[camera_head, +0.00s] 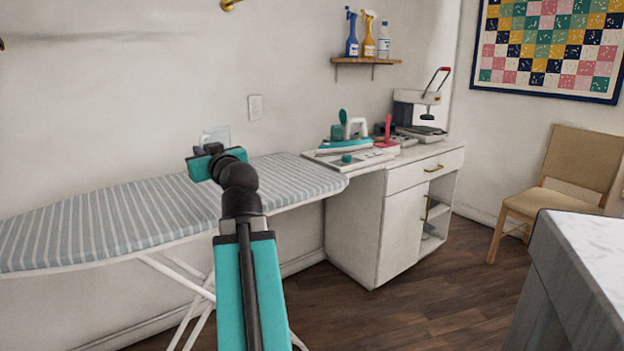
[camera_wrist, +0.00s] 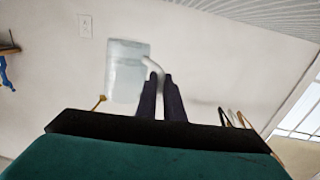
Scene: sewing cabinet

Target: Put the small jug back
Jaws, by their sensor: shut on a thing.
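The small jug (camera_wrist: 126,70) is pale and see-through. In the wrist view it hangs at the fingertips, with its whitish curved handle (camera_wrist: 154,66) at the dark fingers. My gripper (camera_wrist: 161,80) is shut on this handle, and the wrist view is upside down. In the head view the jug (camera_head: 218,133) shows faintly against the wall, above the striped ironing board and just beyond my teal wrist. The wrist hides the fingers and the jug's lower part there. I cannot tell whether the jug holds water.
The striped ironing board (camera_head: 110,222) spans the left. A white cabinet (camera_head: 355,230) stands right of it, with a teal iron (camera_head: 345,144) and other items on top. A wall shelf (camera_head: 366,61) holds bottles. A pale table (camera_head: 590,245) fills the lower right.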

